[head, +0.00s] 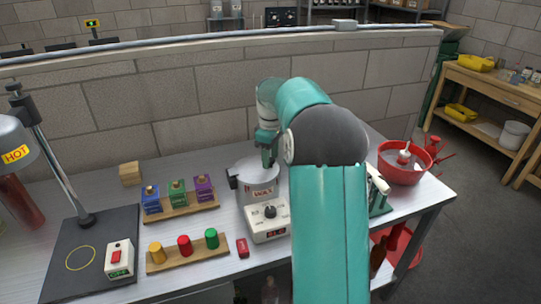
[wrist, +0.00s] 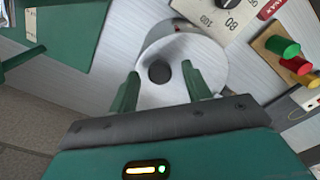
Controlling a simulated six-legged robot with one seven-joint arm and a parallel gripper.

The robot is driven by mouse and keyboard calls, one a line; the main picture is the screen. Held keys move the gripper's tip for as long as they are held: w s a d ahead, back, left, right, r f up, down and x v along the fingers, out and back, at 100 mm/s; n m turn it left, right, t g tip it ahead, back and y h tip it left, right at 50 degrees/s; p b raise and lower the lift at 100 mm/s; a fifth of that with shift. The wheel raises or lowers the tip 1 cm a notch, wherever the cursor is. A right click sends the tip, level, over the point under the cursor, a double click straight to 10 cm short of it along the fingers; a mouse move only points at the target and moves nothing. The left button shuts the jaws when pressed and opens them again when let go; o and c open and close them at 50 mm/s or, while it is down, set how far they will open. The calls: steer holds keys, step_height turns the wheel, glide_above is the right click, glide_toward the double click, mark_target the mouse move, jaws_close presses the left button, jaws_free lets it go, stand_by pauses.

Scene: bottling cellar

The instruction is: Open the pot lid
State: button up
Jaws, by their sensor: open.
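The grey pot (head: 258,189), labelled "WAX", stands upright on the bench by a white heater box with a dial (head: 269,211). Its pale lid (wrist: 180,88) sits on top, with a dark round knob (wrist: 159,73) near the middle of the wrist view. My gripper (head: 268,157) is above the pot, pointing down. In the wrist view my gripper (wrist: 160,69) is open, with one green finger on each side of the knob in the picture. No contact with the knob shows, and the height gap is hard to tell. My arm hides part of the bench right of the pot.
A wooden rack with coloured blocks (head: 178,208) and a board with coloured pegs (head: 185,259) stand left of the pot. A red block (head: 243,247) lies in front. A red bowl (head: 402,173) is at the right. A block wall (head: 180,101) runs behind the bench.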

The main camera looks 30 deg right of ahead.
steer(key=shift+c, duration=0.4)
jaws_close()
